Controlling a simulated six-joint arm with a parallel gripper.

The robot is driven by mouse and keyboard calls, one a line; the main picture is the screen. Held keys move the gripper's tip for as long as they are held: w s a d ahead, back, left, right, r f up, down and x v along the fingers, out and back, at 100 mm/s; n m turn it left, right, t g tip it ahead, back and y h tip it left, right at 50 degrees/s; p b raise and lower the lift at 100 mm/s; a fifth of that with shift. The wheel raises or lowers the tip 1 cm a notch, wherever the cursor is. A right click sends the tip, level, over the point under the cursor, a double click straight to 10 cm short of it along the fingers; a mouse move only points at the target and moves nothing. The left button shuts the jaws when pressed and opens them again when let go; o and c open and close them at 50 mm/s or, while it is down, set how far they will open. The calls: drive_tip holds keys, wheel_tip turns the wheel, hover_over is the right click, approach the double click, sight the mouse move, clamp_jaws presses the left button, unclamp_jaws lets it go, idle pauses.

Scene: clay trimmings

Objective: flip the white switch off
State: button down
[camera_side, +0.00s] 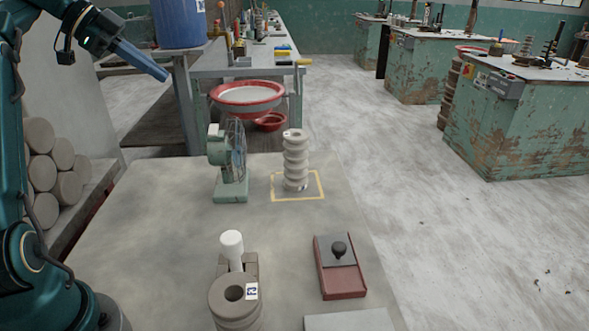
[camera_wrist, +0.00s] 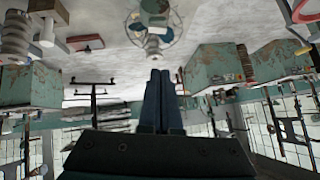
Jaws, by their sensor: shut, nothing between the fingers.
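The white switch (camera_side: 232,246) is a thick white lever with a rounded cap, rising from a brown-grey block on the table in the side view. It stands close to upright, leaning slightly left. A white lever that looks like the same switch shows at upper left in the wrist view (camera_wrist: 46,36), which is upside down. My gripper (camera_side: 165,74) is high at the upper left of the side view, far from the switch and touching nothing. Its blue fingers are together and empty, and also show in the wrist view (camera_wrist: 160,73).
A ribbed stack (camera_side: 295,163) stands inside a yellow outline. A red box with a black knob (camera_side: 339,268) lies at right. The table's middle (camera_side: 160,225) is clear.

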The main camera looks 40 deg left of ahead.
drive_tip(key=shift+w+r, duration=0.15)
drive_tip(key=shift+w, duration=0.45)
drive_tip(key=shift+w, duration=0.1)
hover_over(213, 130)
drive_tip(key=a, duration=0.1)
drive_tip(key=f, duration=0.7)
drive_tip(key=shift+s+a, duration=0.15)
drive_tip(key=shift+s, duration=0.05)
drive_tip(key=f, duration=0.3)
drive_tip(key=shift+w+a, duration=0.2)
drive_tip(key=shift+a, duration=0.1)
drive_tip(key=shift+a+f, duration=0.1)
drive_tip(key=shift+f, duration=0.3)
drive_tip(key=shift+w, duration=0.1)
